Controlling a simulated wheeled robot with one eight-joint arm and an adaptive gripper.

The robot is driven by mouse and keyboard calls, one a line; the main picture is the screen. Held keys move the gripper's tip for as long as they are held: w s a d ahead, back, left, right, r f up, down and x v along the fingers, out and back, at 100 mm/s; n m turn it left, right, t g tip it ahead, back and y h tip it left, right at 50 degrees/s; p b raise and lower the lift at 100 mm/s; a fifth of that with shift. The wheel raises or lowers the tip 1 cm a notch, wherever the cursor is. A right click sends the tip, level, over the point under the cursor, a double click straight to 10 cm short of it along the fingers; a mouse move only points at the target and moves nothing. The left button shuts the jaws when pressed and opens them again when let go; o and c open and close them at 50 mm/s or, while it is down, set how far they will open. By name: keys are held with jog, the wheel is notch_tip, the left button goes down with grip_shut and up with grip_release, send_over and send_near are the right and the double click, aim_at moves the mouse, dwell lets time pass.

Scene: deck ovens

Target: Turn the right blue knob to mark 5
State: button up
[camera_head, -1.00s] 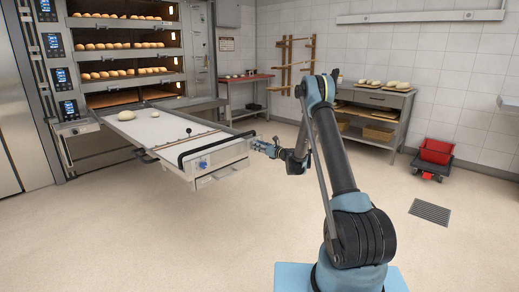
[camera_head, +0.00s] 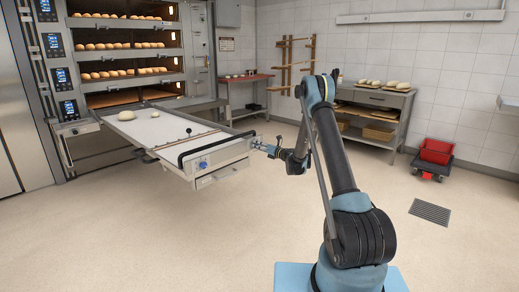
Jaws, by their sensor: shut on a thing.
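The loader's front panel (camera_head: 222,166) faces me at the near end of the long loading table. One blue knob (camera_head: 203,164) shows on the left part of this panel, with nothing touching it. My gripper (camera_head: 256,144) is at the right end of the panel, shut on the right blue knob. The fingers hide that knob and its marks, so its setting cannot be read.
A black bar handle (camera_head: 215,146) runs along the panel's top edge. The white loading table (camera_head: 160,130) carries two dough pieces and reaches back to the deck ovens (camera_head: 125,50). The floor in front is clear.

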jog(key=shift+f, duration=0.1)
jog(key=o, duration=1.1)
jog(key=shift+w+f, duration=0.1)
jog(key=shift+f, duration=0.05)
jog(key=v, duration=1.2)
